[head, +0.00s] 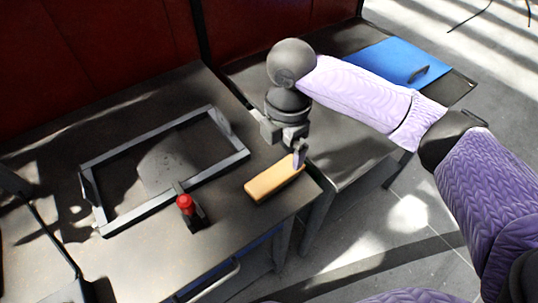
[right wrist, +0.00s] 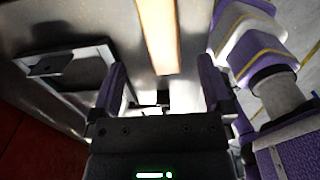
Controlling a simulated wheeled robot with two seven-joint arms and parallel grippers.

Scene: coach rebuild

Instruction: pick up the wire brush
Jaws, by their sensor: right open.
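The wire brush appears to be the long, tan wooden piece (head: 272,181) lying flat near the right front edge of the dark bench. Its bristles cannot be made out. My right gripper (head: 299,155) is above the brush's far right end, pointing down, with its jaws apart. In the right wrist view the tan wooden piece (right wrist: 158,35) runs lengthwise between the two purple fingers of the open gripper (right wrist: 162,82). Nothing is held, and I cannot tell whether a finger touches the brush. My left gripper is not in view.
A grey rectangular metal frame (head: 165,194) lies on the bench (head: 240,215) to the left. A small dark tool with a red top (head: 185,203) stands near its front side. A blue panel with a dark handle (head: 398,62) lies on the surface behind my right arm.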

